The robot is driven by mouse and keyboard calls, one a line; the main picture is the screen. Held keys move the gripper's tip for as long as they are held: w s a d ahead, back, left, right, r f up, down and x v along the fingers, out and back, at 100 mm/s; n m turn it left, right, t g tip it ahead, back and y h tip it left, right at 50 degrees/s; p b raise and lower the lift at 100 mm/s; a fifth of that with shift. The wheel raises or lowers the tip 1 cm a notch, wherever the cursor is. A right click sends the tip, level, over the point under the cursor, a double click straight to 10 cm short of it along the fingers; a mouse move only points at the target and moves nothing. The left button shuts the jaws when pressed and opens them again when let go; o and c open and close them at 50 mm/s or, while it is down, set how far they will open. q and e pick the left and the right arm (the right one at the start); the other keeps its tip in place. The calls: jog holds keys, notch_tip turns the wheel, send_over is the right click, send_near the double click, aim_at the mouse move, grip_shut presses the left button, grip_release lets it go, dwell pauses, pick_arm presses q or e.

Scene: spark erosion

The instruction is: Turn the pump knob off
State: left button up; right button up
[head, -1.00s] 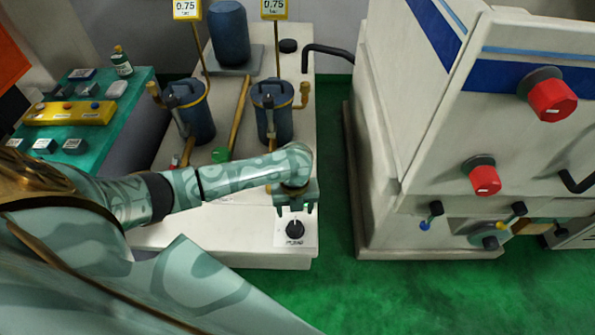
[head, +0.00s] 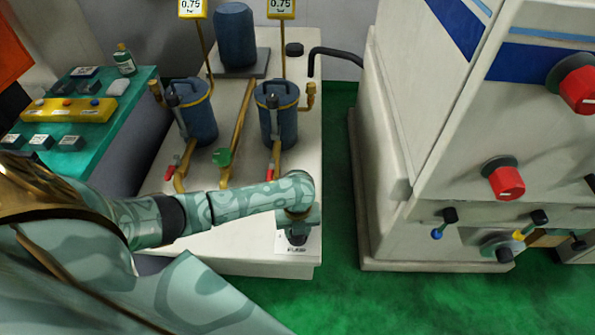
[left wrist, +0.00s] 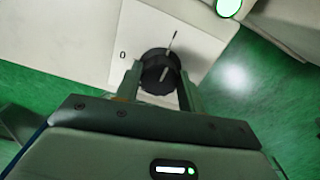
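The black pump knob (head: 297,239) sits on a white label plate near the front right corner of the pale cabinet top. My left gripper (head: 298,228) is down over it and hides most of it in the head view. In the left wrist view the round knob (left wrist: 160,72) shows between the tips of my left gripper (left wrist: 160,80), one finger on each side. The fingers look open; contact with the knob cannot be made out. A pale pointer line lies on the knob, and a "0" is printed on the plate to its left. My right gripper is out of view.
Two blue filter canisters (head: 196,115) (head: 277,115) with brass pipes and red-handled valves stand behind my arm. A large white machine (head: 400,150) with red knobs (head: 506,180) stands to the right. Green floor (head: 340,215) lies between.

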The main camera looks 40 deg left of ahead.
pick_arm(q)
jog(key=shift+r+n+p, duration=0.2)
jog(key=shift+n+p, duration=0.5)
jog(key=shift+p, duration=0.2)
jog(key=shift+r+n+p, duration=0.1)
jog(key=shift+n+p, duration=1.1)
jog(key=n+p, duration=0.2)
jog(key=shift+n, duration=0.3)
jog(key=n+p, duration=0.1)
jog(key=n, duration=0.1)
jog(key=shift+s+n, duration=0.1)
jog(key=shift+n, duration=0.3)
jog(key=n+p, duration=0.2)
jog(key=n, duration=0.2)
jog(key=shift+f, duration=0.2)
jog(key=n+p, duration=0.1)
jog(key=n, duration=0.3)
jog(key=shift+f+n, duration=0.1)
jog(key=shift+n, duration=0.4)
